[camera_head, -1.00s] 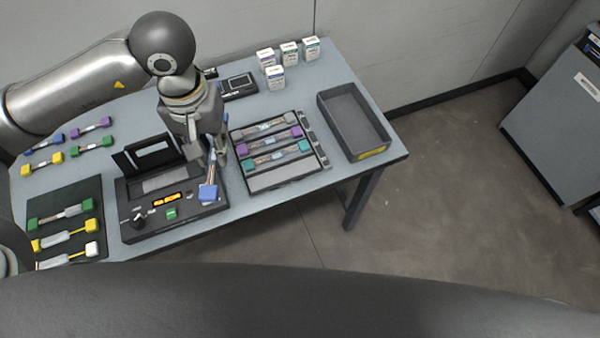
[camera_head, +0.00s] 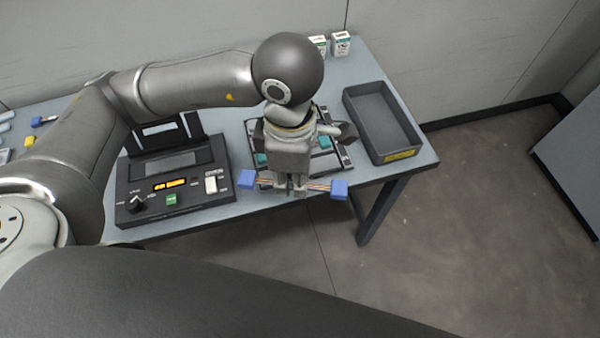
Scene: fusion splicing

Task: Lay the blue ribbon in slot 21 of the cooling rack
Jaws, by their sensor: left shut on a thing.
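The blue ribbon, a thin strip with a blue block at each end, shows its left block (camera_head: 246,179) and right block (camera_head: 339,190) on either side of my left gripper (camera_head: 291,190). The gripper is shut on the ribbon's middle and holds it roughly crosswise at the table's front edge. The cooling rack (camera_head: 337,147) lies behind and under the gripper and is mostly hidden. A teal block (camera_head: 325,142) in the rack shows beside the gripper. Slot numbers cannot be read, and the front slots are covered. My right gripper is not in view.
The splicer (camera_head: 175,180) stands left of the rack with its lid up. An empty dark bin (camera_head: 382,122) stands to the right of the rack. Small white boxes (camera_head: 340,43) stand at the back. Another blue-ended piece (camera_head: 42,121) lies at the far left.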

